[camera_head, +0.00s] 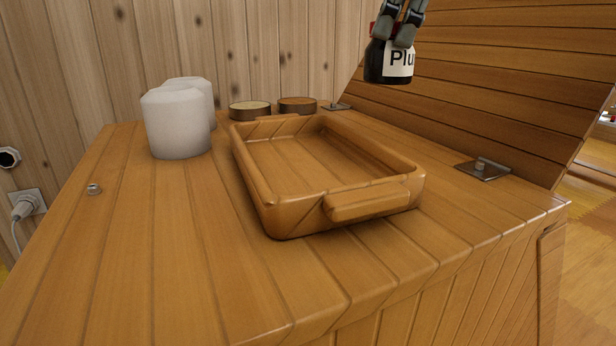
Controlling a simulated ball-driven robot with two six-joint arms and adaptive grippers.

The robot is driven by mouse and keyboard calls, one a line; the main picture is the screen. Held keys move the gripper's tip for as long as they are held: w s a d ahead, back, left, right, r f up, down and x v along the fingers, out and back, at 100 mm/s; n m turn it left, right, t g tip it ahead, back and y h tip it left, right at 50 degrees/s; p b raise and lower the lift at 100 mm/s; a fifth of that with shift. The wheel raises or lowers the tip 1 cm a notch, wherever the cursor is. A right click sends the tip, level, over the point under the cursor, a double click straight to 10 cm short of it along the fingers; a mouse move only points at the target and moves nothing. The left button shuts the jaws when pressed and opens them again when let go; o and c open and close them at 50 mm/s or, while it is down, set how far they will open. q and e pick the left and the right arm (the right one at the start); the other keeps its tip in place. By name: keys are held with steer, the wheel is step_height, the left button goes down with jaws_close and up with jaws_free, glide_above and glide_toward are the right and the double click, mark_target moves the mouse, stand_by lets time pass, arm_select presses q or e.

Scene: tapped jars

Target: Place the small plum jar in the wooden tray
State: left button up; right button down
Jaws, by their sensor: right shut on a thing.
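The small plum jar (388,66) is dark with a white label that reads "Plu". It hangs in the air at the upper right, above and behind the right side of the tray as seen here. My right gripper (398,32) comes down from the top edge and is shut on the jar's top. The wooden tray (374,200) sits on the wooden surface in the middle, with a handle at its near end. It is empty. My left gripper is not in view.
Two white cylinders (178,122) stand left of the tray. Two low round pots (250,110) sit behind it by the plank wall. A slatted wooden panel (480,90) leans up on the right, with metal hinges (482,169). The surface in front of the tray is clear.

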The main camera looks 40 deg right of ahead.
steer(key=shift+s+a+f+m+b, duration=0.75)
steer(key=shift+s+m+b, duration=1.05)
steer(key=shift+s+b, duration=3.4)
steer(key=shift+t+h, duration=0.3)
steer(key=shift+h, duration=0.1)
steer(key=shift+w+a+f+p, duration=0.45)
steer(key=shift+w+f+p, duration=0.75)
steer(key=shift+w+f, duration=0.75)
steer(key=shift+w+a+f+p, duration=0.5)
steer(key=shift+w+f+p, duration=0.7)
steer(key=shift+w+f, duration=0.75)
steer(key=shift+w+a+f+p, duration=0.45)
steer(key=shift+w+f+p, duration=0.75)
steer(key=shift+w+f, duration=0.75)
